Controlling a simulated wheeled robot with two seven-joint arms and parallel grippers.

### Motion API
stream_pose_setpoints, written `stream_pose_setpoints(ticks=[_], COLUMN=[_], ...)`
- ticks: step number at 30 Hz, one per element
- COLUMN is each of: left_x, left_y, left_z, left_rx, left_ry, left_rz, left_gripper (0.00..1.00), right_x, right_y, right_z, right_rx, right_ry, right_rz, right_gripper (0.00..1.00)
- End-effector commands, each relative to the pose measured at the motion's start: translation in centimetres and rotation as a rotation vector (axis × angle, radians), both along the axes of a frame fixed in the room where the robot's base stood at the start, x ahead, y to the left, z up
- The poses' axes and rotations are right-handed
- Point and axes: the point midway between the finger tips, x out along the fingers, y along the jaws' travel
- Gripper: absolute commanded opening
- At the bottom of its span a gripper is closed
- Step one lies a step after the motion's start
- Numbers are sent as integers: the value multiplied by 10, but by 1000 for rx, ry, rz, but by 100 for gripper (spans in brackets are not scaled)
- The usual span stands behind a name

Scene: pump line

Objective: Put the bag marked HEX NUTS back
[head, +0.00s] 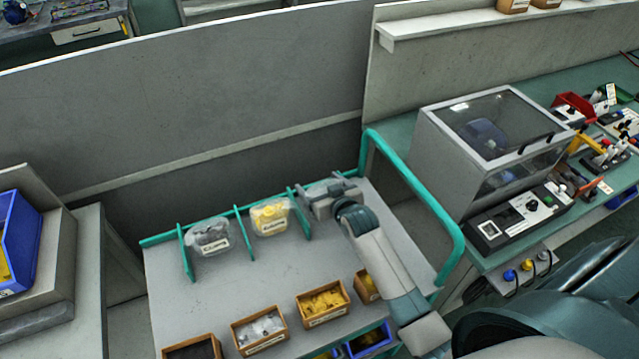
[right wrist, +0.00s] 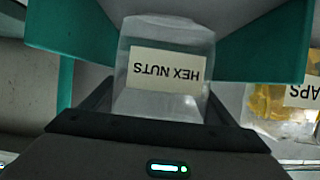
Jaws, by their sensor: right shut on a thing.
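The clear bag marked HEX NUTS (right wrist: 165,70) fills the middle of the right wrist view, its white label upside down. It is between my right gripper's dark fingers (right wrist: 160,108), which are shut on it. Teal divider plates show on both sides of the bag, at left (right wrist: 75,35) and right (right wrist: 270,45). In the head view my right gripper (head: 322,193) is at the right end of the cart's (head: 235,290) divider row, right of the yellow bag. The bag itself is hidden there by the gripper. My left gripper is not in view.
A bag of grey parts (head: 209,237) and a bag of yellow caps (head: 270,217) stand between teal dividers. Open boxes of parts (head: 260,331) line the cart's near side. A teal rail (head: 425,205) bounds its right end. A grey machine (head: 490,145) stands beyond it.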

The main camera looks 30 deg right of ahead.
Motion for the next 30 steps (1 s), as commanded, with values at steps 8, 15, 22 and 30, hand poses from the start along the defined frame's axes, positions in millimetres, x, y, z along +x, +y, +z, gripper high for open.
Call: stream_pose_setpoints(ticks=[8,15,22,30], left_x=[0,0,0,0], left_y=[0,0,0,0], left_z=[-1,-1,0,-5], left_rx=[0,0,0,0], left_ry=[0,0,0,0], left_rz=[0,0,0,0], left_gripper=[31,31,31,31], right_x=[0,0,0,-18], right_y=[0,0,0,1], right_z=[-3,-2,1,6], right_rx=[0,1,1,1], right_ry=[0,0,-1,0], right_rz=[0,0,0,0], right_gripper=[82,98,98,98])
